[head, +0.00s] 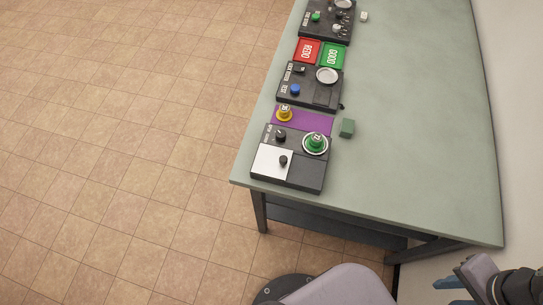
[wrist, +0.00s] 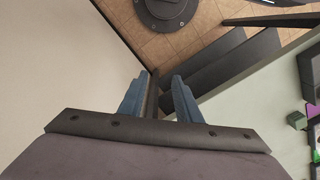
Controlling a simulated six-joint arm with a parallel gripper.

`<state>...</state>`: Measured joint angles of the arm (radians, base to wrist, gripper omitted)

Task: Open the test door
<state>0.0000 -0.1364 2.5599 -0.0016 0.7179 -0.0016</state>
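My gripper (head: 452,291) is at the lower right corner of the head view, off the near right side of the table and far from the devices. In the wrist view its two blue fingers (wrist: 160,88) stand apart with nothing between them. The middle black device (head: 310,85) has a blue button, a round white dish, a dark panel and small white lettering. I cannot read which panel is the test door.
The green table (head: 405,150) is mostly bare on its right, beside a pale wall (head: 520,120). A green block (head: 347,128) lies near the devices. Green (head: 315,144) and yellow (head: 284,114) pieces, red (head: 307,51) and green (head: 333,55) trays, and a far device (head: 327,22) also show.

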